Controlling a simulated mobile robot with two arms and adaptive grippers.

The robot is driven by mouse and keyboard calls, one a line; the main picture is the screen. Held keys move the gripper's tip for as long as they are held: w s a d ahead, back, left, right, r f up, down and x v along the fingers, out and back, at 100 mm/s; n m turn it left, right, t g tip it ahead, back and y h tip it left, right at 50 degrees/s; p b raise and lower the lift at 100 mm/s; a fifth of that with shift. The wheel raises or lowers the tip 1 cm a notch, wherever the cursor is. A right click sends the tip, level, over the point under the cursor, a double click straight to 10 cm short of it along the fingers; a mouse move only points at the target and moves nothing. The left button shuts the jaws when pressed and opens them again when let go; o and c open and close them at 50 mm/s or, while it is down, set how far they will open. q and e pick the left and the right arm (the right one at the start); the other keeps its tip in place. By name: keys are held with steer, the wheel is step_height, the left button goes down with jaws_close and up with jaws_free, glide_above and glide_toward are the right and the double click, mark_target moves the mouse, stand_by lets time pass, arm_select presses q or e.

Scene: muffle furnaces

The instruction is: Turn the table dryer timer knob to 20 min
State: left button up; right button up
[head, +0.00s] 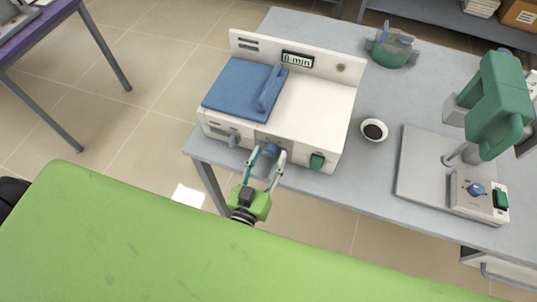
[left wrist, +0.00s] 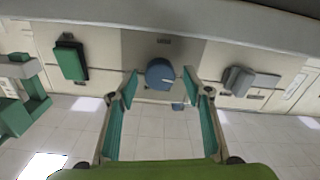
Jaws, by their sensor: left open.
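The table dryer (head: 315,105) is a white box with a blue lid (head: 240,85) on its left half. Its display (head: 297,59) on the rear panel reads 0 min. The blue round timer knob (head: 271,150) sits on the front face; it also shows in the left wrist view (left wrist: 159,74). My left gripper (head: 267,157) is open, with its green-padded fingers on either side of the knob. In the left wrist view, the knob lies between and just beyond the fingertips (left wrist: 160,82), with gaps on both sides. My right gripper is not in view.
On the dryer's front, a green switch (head: 317,161) is right of the knob and a grey latch (head: 234,140) left. A small dark-filled bowl (head: 374,130) and a green-headed stirrer (head: 497,100) stand to the right on the grey table (head: 375,182).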

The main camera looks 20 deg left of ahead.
arm_select(q)
steer(key=shift+w, duration=0.25)
steer(key=c, duration=1.1)
